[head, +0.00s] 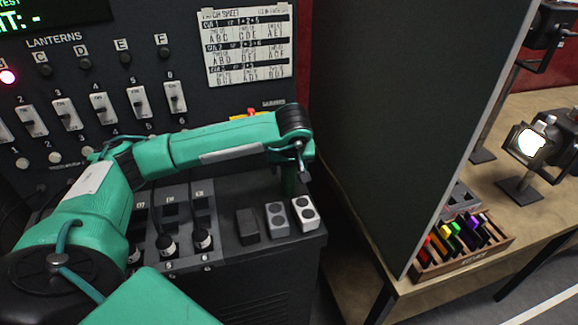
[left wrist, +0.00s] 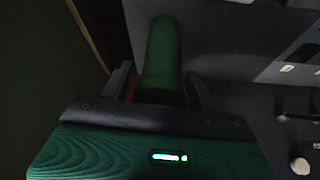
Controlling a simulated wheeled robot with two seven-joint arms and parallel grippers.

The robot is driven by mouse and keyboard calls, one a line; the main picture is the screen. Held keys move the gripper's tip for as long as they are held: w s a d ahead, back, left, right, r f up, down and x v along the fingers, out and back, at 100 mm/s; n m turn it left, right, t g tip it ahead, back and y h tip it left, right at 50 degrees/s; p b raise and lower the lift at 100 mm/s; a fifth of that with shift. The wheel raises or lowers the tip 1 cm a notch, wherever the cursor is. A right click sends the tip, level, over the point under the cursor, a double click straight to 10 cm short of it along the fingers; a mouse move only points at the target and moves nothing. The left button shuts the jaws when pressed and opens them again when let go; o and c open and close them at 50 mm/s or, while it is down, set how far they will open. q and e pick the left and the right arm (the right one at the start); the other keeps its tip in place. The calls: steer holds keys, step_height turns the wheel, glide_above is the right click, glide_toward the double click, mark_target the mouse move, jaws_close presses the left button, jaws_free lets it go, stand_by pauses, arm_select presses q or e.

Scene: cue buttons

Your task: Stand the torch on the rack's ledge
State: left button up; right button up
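The torch is a dark green cylinder (left wrist: 162,55) in the left wrist view, pointing away from the hand. My left gripper (left wrist: 161,72) has a dark finger close on each side of it and looks shut on it. In the head view my left arm reaches right across the rack (head: 190,70), and a dark green upright piece (head: 289,180) shows below the wrist, above the back right of the ledge (head: 240,190). My arm hides the fingers there. Whether the torch's lower end touches the ledge cannot be told. My right gripper is not in view.
Black (head: 248,226), grey (head: 277,219) and white (head: 305,213) button blocks sit on the ledge's front right. Plugs (head: 166,245) stand left of them. A tall dark partition (head: 400,120) rises to the right. Beyond it a table holds a wooden tray (head: 455,262) and a lit lamp (head: 530,145).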

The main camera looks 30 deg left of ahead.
arm_select(q)
steer(key=shift+o, duration=0.4)
steer(key=shift+r, duration=0.1)
steer(key=shift+r, duration=0.2)
steer(key=b+v, duration=0.3)
steer(key=v, duration=0.8)
steer(key=shift+s+d+r, duration=0.15)
steer(key=shift+d+r, duration=0.05)
steer(key=shift+r, duration=0.15)
steer(key=shift+f, duration=0.1)
